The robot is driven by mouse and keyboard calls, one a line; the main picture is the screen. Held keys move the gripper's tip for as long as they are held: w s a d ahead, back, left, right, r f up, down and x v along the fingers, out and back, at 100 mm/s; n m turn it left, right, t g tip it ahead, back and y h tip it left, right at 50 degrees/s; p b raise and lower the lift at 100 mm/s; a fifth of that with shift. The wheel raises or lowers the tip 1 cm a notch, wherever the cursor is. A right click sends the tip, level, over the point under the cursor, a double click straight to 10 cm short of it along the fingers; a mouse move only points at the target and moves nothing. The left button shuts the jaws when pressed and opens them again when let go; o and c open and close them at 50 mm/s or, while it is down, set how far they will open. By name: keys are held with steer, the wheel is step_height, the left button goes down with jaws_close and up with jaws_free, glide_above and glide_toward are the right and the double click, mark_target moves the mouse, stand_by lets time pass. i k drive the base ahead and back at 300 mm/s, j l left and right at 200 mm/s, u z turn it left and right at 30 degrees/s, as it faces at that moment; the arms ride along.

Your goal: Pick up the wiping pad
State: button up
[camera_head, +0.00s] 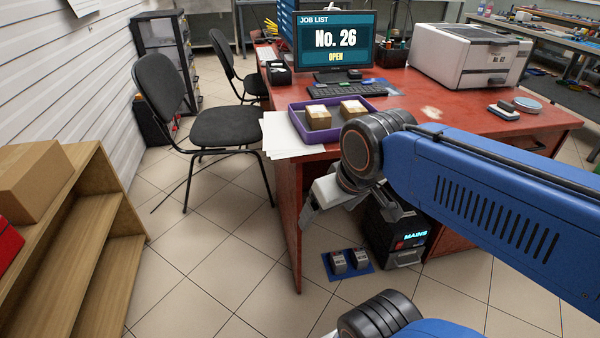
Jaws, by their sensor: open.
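A small block with a pale top and a dark lower part (503,111) lies on the right side of the red desk (465,135); it looks like the wiping pad. It lies just left of a round flat tin (527,104). My gripper (345,208) is open and points down in front of the desk's front edge, left of and well apart from the pad. It appears empty. My blue arm crosses the right half of the view and hides part of the desk front.
A purple tray (296,120) with two boxes sits at the desk's near left, beside white papers (287,137). A pale smudge (431,112) marks the desktop. A monitor (336,42), keyboard (347,90) and printer (471,55) stand behind. A black MAINS unit (380,240) stands below.

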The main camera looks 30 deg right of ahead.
mark_target(504, 109)
steer(key=z, duration=1.9)
